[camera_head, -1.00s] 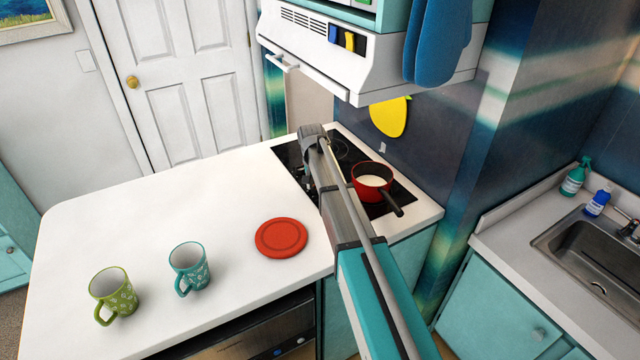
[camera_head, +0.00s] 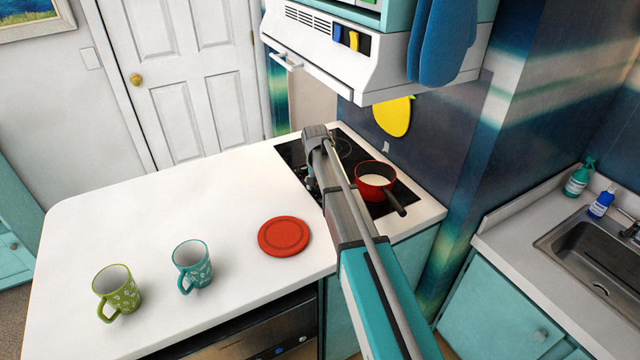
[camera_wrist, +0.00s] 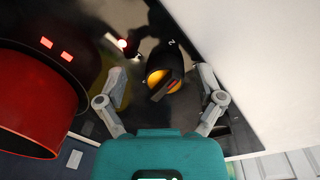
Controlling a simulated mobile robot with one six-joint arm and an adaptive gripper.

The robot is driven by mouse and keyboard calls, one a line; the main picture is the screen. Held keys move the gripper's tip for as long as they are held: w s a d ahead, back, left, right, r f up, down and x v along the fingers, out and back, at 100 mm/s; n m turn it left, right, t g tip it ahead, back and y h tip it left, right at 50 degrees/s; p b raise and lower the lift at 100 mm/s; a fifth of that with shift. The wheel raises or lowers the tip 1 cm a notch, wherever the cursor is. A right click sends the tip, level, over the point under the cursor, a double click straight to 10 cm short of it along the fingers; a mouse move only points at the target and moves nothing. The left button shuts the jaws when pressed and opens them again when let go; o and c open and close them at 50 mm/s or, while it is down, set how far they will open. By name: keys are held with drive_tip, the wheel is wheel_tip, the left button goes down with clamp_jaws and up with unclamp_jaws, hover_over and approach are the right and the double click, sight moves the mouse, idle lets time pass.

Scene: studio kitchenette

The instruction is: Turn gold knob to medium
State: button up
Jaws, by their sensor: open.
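The gold knob (camera_wrist: 157,78) is on the black cooktop's corner in the wrist view, with a dark bar across its face and a dark skirt around it. Small white marks show on the glass beside it. My gripper (camera_wrist: 161,75) is open, with one finger on each side of the knob. I cannot tell whether either finger touches it. In the head view my arm hides the knob. The black cooktop (camera_head: 295,154) is set in the white counter.
A red pot (camera_head: 362,182) with white contents stands on the cooktop; its side also fills the left of the wrist view (camera_wrist: 40,120). A red disc (camera_head: 284,237), teal mug (camera_head: 191,266) and green mug (camera_head: 117,292) are on the counter. A white hood (camera_head: 370,75) overhangs.

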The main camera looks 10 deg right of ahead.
drive_tip(key=s+d+n, duration=0.1)
drive_tip(key=s+n, duration=0.3)
drive_tip(key=s, duration=2.4)
drive_tip(key=shift+s+y, duration=0.15)
drive_tip(key=shift+y, duration=0.25)
drive_tip(key=c, duration=0.4)
drive_tip(key=shift+d, duration=0.15)
